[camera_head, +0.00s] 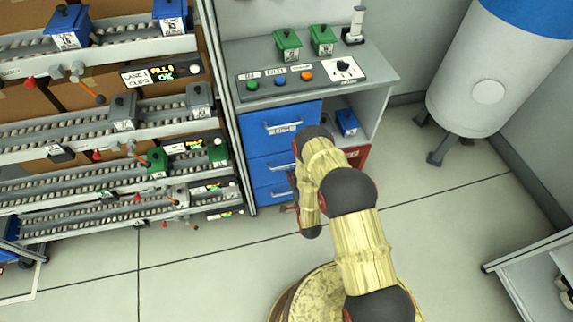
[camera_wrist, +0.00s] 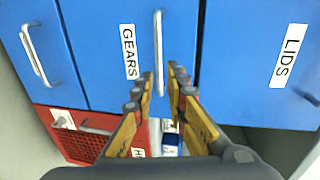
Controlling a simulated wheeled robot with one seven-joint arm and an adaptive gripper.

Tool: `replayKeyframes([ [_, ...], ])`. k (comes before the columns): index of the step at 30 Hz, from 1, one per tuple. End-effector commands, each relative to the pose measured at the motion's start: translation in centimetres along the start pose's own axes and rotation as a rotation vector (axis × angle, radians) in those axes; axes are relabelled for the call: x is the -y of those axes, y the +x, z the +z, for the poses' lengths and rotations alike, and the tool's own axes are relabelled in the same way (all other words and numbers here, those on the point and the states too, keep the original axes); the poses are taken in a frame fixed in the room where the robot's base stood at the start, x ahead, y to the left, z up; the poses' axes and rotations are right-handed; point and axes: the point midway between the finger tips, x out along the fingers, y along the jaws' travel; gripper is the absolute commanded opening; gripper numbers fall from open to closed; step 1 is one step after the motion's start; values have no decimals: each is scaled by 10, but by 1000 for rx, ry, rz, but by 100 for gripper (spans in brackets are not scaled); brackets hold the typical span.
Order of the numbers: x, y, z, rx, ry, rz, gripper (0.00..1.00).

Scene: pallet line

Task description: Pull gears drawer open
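The blue GEARS drawer (camera_wrist: 105,40) fills the middle of the wrist view, with a white GEARS label (camera_wrist: 129,51) and a silver bar handle (camera_wrist: 158,45). It looks shut. In the head view it is the middle blue drawer (camera_head: 262,170), partly behind my arm. My gripper (camera_wrist: 162,80) is open, with its fingertips on either side of the lower part of the handle in the wrist picture. I cannot tell whether the fingers touch the handle. In the head view my arm hides most of the gripper.
The blue LIDS drawer (camera_wrist: 245,50) is on one side, and another blue drawer with a handle (camera_wrist: 38,55) on the other. Red bins (camera_wrist: 75,145) stand beside the drawers. A worktop (camera_head: 235,55) with buttons is above.

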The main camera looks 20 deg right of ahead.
Motion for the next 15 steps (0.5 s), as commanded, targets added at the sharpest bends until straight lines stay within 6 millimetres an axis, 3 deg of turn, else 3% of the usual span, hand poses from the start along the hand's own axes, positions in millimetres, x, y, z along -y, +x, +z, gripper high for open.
replayKeyframes([
  [15,-3,65,0,0,10,3,14],
])
